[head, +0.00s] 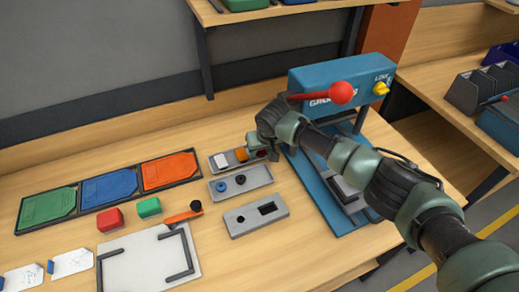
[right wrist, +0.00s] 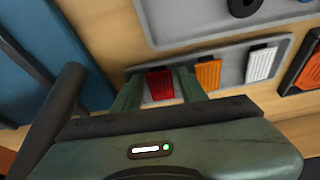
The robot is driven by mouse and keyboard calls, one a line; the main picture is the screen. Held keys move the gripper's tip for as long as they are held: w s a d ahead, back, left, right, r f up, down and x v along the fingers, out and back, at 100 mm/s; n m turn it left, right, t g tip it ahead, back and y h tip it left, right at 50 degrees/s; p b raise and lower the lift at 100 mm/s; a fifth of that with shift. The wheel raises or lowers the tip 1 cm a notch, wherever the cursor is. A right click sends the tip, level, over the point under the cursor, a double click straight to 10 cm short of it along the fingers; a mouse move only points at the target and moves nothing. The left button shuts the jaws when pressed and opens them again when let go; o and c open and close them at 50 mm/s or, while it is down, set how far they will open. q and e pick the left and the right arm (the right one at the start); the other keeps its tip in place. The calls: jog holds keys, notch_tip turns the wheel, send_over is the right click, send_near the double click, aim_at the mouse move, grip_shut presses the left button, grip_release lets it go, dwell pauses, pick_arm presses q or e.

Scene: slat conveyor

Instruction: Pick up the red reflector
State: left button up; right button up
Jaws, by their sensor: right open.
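The red reflector (right wrist: 160,86) is a small ribbed plate at the left end of a grey tray (right wrist: 229,85) in the right wrist view. My right gripper (right wrist: 157,82) is open, with one finger on each side of the red reflector. I cannot tell whether the fingers touch it. In the head view my right gripper (head: 262,148) is over the right end of the tray and mostly hides the red reflector. An orange reflector (right wrist: 208,74) and a white reflector (right wrist: 261,65) lie beside it in the same tray. My left gripper is not in view.
A blue press (head: 328,80) with a red-knobbed lever stands close right of the gripper. Red (head: 110,219) and green (head: 148,207) blocks and coloured panels (head: 110,187) lie to the left.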

grip_shut()
